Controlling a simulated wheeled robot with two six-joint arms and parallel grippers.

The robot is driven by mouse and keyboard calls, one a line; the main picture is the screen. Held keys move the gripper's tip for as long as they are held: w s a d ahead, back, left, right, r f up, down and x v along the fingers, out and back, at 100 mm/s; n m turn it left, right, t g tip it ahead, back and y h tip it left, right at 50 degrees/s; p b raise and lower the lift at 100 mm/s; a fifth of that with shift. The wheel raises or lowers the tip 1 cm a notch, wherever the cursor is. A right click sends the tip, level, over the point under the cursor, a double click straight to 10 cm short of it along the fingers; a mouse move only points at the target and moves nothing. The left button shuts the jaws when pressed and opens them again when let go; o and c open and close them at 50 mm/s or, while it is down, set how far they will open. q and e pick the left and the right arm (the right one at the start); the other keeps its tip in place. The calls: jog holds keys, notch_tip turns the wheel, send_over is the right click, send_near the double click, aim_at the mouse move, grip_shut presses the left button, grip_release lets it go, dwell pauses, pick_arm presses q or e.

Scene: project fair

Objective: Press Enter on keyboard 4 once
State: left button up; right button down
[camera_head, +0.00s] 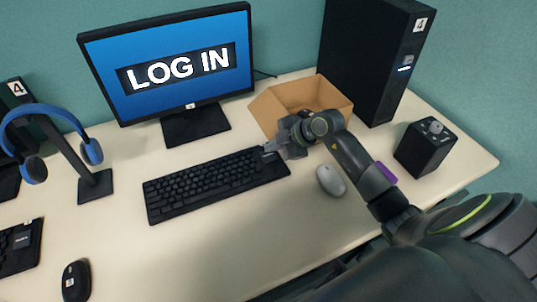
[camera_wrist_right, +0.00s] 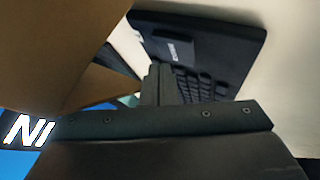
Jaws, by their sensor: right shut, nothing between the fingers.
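A black keyboard (camera_head: 205,183) lies on the desk below the LOG IN monitor. Its number tag is not readable, so I cannot tell whether it is keyboard 4. A large key with small white print (camera_wrist_right: 172,48) shows near its end in the wrist view; the print is too small to read. My right gripper (camera_head: 270,150) is shut and empty at the keyboard's right end. Its fingertips (camera_wrist_right: 160,85) appear close to the keys; I cannot tell whether they touch. Another black keyboard (camera_head: 15,254) is cut off at the left edge. My left gripper is not in view.
An open cardboard box (camera_head: 335,98) stands just behind my right gripper. A grey mouse (camera_head: 331,180) lies right of the keyboard. A monitor (camera_head: 190,70), a black tower (camera_head: 365,60), a small black box (camera_head: 426,150), a headphone stand (camera_head: 95,185) and a black mouse (camera_head: 76,282) surround it.

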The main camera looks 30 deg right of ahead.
dwell(0.9)
jog(key=shift+f, duration=0.1)
dwell(0.3)
jog(key=shift+f, duration=0.3)
dwell(0.3)
jog(key=shift+f, duration=0.45)
jog(key=shift+r, duration=0.1)
dwell(0.5)
jog(key=shift+r+p, duration=0.55)
jog(key=shift+p, duration=0.4)
jog(key=shift+r+p, duration=0.25)
jog(key=shift+p, duration=0.1)
